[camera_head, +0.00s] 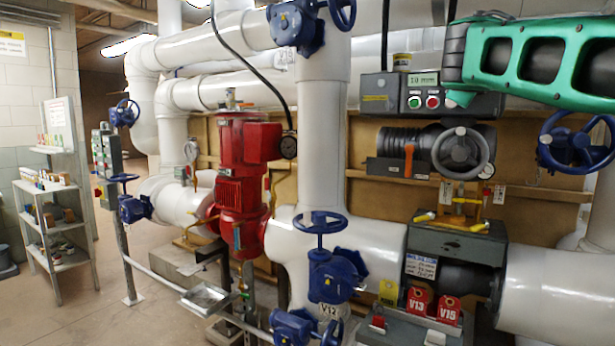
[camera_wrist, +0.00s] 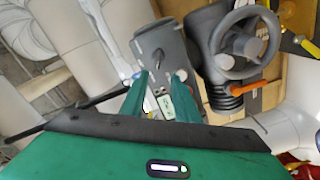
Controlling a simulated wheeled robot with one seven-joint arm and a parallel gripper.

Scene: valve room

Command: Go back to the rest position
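My green arm (camera_head: 540,62) reaches in from the upper right of the head view, in front of the pipes. My gripper (camera_wrist: 163,75) shows in the wrist view as two green fingers spread apart. I see nothing held between them. A grey box (camera_wrist: 158,45) lies beyond the fingertips, and I cannot tell how far away it is. In the head view my fingers cannot be made out clearly.
A control box (camera_head: 389,90) with a display and buttons sits just left of my arm. Below it are a grey handwheel (camera_head: 464,152) and an orange lever (camera_head: 408,160). A blue handwheel (camera_head: 577,142) stands at right. Open floor (camera_head: 85,315) lies at left, near a shelf (camera_head: 55,225).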

